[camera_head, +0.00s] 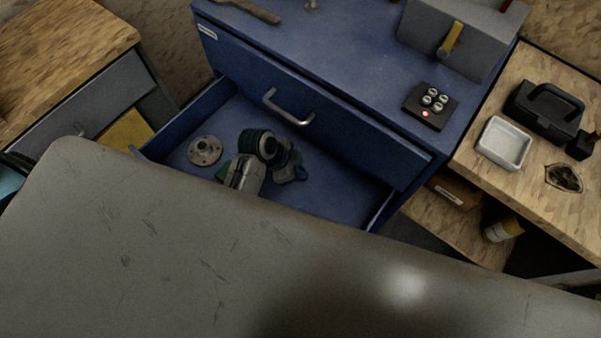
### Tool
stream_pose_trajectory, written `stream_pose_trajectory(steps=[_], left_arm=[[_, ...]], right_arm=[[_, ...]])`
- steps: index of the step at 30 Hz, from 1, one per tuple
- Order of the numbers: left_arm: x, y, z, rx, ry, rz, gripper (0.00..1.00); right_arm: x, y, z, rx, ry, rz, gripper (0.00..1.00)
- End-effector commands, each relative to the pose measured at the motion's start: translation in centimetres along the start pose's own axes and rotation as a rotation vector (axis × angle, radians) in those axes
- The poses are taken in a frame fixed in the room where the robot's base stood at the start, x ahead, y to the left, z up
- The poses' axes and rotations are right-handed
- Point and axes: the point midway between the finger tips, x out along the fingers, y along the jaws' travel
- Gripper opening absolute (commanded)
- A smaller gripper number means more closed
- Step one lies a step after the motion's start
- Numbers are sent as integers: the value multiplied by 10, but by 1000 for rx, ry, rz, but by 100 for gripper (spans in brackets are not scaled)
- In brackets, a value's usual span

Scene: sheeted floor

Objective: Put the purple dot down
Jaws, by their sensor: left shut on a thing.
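I see no purple dot in this view. My right gripper is not in view.
A grey round flange (205,151) lies left in the drawer. The drawer's right part is bare. Its near side is hidden. On the blue cabinet top (340,50) stands a black button box (430,105). A white tray (503,143) and black case (545,112) stand at right.

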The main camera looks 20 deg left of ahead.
Motion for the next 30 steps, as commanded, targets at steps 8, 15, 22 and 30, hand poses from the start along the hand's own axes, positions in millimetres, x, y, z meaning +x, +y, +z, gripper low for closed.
stream_pose_trajectory(steps=[8, 15, 22, 30], left_arm=[[29, -2, 14, -1, 0, 0, 0], [35, -5, 13, 0, 0, -1, 0], [37, -5, 14, -1, 0, -1, 11], [37, -5, 14, -1, 0, -1, 27]], right_arm=[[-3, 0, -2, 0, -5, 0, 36], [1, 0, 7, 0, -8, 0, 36], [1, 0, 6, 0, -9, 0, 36], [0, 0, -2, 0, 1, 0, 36]])
